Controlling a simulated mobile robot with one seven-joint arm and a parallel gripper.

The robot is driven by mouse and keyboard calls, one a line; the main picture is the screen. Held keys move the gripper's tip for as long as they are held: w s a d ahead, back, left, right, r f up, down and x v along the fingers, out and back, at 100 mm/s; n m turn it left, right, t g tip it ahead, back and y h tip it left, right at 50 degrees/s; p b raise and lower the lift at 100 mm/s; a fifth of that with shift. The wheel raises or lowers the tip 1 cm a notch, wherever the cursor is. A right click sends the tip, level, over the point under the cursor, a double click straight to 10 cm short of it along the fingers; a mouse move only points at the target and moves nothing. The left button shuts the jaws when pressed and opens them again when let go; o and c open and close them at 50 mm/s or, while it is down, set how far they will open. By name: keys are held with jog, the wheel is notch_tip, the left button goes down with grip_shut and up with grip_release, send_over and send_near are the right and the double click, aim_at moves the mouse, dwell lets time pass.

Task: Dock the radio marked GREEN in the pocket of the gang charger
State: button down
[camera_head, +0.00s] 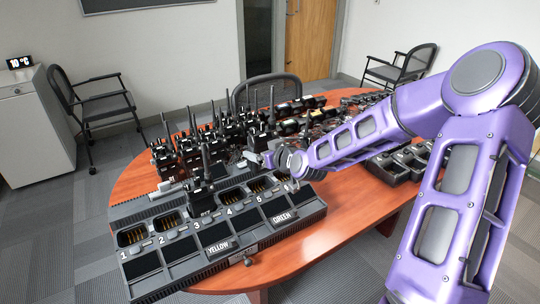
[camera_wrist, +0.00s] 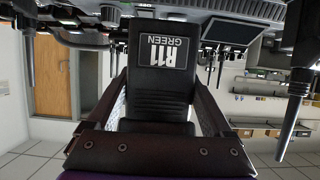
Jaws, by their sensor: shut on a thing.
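In the head view my gripper (camera_head: 262,160) is over the table behind the gang charger (camera_head: 166,277); the held radio is hard to make out there. The charger has a row of numbered pockets and plates reading YELLOW (camera_head: 219,247) and GREEN (camera_head: 283,217). A radio (camera_head: 201,198) stands upright in pocket 3. Pockets 1 (camera_head: 132,236), 2, 4 and 5 look empty. The charger's right end is partly hidden by my arm.
Many upright black radios (camera_head: 190,150) crowd the wooden table (camera_head: 130,192) behind the charger. Another dark charger (camera_head: 395,165) stands at the right, beyond my arm. Chairs (camera_head: 95,95) stand around the table. A small knob (camera_head: 248,262) lies by the charger's front edge.

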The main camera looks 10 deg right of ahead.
aim_at(261, 166)
jog(key=shift+a, duration=0.1)
dwell(0.4)
jog(key=shift+f+b, duration=2.5)
jog(key=shift+f, duration=0.35)
jog(key=shift+f+b, duration=0.3)
jog(key=shift+f, duration=2)
grip_release()
jog(key=p+v, duration=1.1)
jog(key=v, duration=0.6)
jog(key=shift+s, duration=0.2)
